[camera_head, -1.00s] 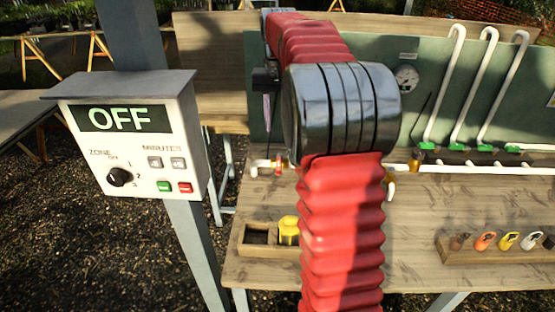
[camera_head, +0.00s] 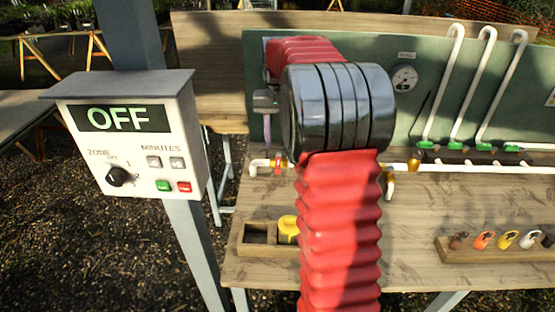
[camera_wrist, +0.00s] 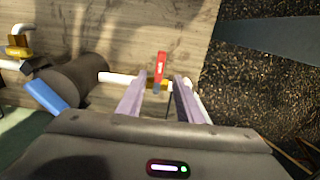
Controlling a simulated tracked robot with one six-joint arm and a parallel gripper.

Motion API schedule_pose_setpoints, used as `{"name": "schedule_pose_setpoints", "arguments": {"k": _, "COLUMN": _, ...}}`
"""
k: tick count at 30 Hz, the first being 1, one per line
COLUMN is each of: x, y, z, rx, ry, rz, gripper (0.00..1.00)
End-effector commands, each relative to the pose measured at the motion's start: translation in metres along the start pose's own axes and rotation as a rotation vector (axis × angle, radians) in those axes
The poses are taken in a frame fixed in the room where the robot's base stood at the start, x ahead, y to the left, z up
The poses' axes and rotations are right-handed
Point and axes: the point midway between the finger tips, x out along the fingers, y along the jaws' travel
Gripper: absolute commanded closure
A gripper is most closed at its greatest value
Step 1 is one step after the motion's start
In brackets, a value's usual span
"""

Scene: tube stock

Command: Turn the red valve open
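The red valve (camera_wrist: 160,67) has a narrow red handle on a brass fitting at the end of a white pipe. In the wrist view it shows between and just past my fingertips. In the head view the red valve (camera_head: 278,166) sits near the pipe's left end, partly beside my arm. My gripper (camera_wrist: 160,84) is open, with its two pale fingers apart and nothing held. In the head view my gripper (camera_head: 267,128) points down above the left end of the pipe. Whether the fingers touch the handle cannot be told.
A blue handle (camera_wrist: 45,95) and a brass fitting (camera_wrist: 18,45) lie left in the wrist view. The control box (camera_head: 135,130) reads OFF. Padlocks sit on a block (camera_head: 480,252).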

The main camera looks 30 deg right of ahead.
Motion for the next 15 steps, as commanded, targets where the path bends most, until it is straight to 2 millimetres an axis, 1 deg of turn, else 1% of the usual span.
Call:
{"name": "schedule_pose_setpoints", "arguments": {"k": 1, "x": 0.009, "y": 0.0, "z": 0.001, "rx": 0.0, "ry": -0.003, "rz": 0.001, "gripper": 0.67}}
{"name": "schedule_pose_setpoints", "arguments": {"k": 9, "x": 0.05, "y": 0.0, "z": 0.001, "rx": 0.0, "ry": -0.002, "rz": 0.0, "gripper": 0.67}}
{"name": "schedule_pose_setpoints", "arguments": {"k": 12, "x": 0.062, "y": 0.0, "z": 0.0, "rx": 0.0, "ry": -0.001, "rz": 0.0, "gripper": 0.67}}
{"name": "schedule_pose_setpoints", "arguments": {"k": 15, "x": 0.07, "y": 0.0, "z": 0.0, "rx": -0.001, "ry": -0.001, "rz": 0.0, "gripper": 0.67}}
